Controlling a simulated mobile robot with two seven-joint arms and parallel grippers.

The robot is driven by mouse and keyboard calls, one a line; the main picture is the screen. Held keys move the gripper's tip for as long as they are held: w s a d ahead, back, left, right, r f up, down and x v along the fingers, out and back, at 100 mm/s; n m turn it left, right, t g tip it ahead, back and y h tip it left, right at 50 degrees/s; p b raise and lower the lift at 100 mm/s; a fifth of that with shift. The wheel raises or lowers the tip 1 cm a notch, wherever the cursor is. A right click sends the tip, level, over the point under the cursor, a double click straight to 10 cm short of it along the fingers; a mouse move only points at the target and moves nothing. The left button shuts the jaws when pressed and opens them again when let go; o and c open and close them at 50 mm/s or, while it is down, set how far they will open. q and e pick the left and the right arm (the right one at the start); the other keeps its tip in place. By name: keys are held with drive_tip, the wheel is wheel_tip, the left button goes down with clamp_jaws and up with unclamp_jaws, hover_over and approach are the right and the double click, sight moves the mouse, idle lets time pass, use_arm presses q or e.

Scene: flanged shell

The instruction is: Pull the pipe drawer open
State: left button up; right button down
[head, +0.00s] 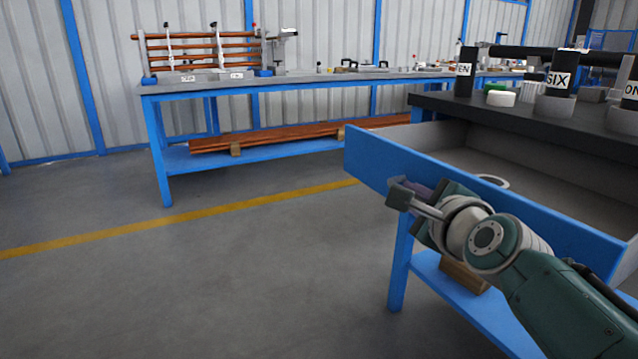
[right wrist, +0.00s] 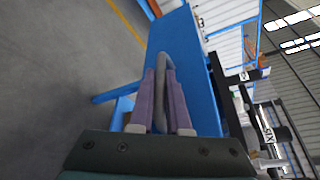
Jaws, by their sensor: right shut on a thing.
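The pipe drawer (head: 369,164) has a blue front panel and stands pulled out from under the dark worktop. Its grey inside and a pale ring (head: 492,181) lying in it show in the head view. My right gripper (head: 410,193) is at the outer face of the drawer front. In the right wrist view, its purple fingers (right wrist: 161,88) are shut on the grey bar handle (right wrist: 162,62) against the blue panel (right wrist: 180,45). In the head view the handle is mostly hidden by the gripper. My left gripper is not in view.
The black worktop (head: 590,138) above the drawer carries labelled dark pipe pieces (head: 557,83) and a white cap (head: 501,99). A blue-framed bench (head: 230,88) with copper pipes stands behind. Open grey floor (head: 200,280) with a yellow line lies to the left.

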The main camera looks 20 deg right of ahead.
drive_tip(key=shift+a, duration=0.3)
drive_tip(key=c, duration=0.9)
unclamp_jaws()
drive_tip(key=shift+s+r, duration=0.1)
drive_tip(key=shift+s, duration=0.05)
drive_tip(key=p+v, duration=0.4)
drive_tip(key=v, duration=0.5)
drive_tip(key=shift+s, duration=0.3)
drive_tip(key=shift+r+p, duration=0.1)
drive_tip(key=shift+p, duration=0.2)
